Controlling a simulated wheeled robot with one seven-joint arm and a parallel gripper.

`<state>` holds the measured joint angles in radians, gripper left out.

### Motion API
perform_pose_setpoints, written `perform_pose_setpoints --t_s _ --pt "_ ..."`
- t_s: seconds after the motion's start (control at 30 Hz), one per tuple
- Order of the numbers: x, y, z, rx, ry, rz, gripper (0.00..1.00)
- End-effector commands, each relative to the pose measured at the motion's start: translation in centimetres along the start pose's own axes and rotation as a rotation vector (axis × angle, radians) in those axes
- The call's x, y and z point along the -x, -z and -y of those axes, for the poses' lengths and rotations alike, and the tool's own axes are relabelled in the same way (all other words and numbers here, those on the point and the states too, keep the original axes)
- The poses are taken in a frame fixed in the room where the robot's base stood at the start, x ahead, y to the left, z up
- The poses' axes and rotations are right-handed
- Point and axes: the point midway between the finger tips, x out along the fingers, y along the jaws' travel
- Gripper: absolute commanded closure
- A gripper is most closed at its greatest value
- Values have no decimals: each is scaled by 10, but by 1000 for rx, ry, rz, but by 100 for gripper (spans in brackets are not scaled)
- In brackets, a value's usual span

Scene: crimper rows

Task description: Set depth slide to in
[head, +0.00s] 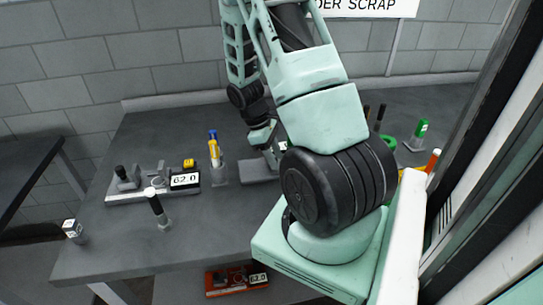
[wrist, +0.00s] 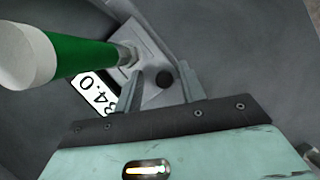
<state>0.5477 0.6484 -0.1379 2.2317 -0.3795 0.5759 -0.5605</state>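In the wrist view my gripper (wrist: 161,70) has its two fingers apart, with clear gaps around a small round black knob (wrist: 165,78) that shows between them. The knob sits on a pale grey metal plate (wrist: 150,48). I cannot tell whether this knob is the depth slide, nor its setting. A green handle (wrist: 85,55) with a white end rises from the same device, left of the fingers. A readout (wrist: 96,96) ending in "4.0" is partly hidden by a finger. In the head view my arm covers much of this device; its grey base (head: 258,172) shows.
On the grey bench (head: 115,245) stand a device with a "62.0" readout (head: 185,180), a black-handled lever (head: 156,205), a yellow-and-blue handle (head: 214,148) and a green-handled tool (head: 421,130). A red device (head: 230,281) is lower down. The bench's front left is mostly clear.

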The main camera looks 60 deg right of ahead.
Motion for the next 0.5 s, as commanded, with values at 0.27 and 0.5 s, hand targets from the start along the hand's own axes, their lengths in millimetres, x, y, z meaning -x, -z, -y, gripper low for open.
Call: perform_pose_setpoints --t_s 0.27,0.5 --pt "1 2 1 2 0 -2 59" --pt "25 3 0 2 -3 -6 59"
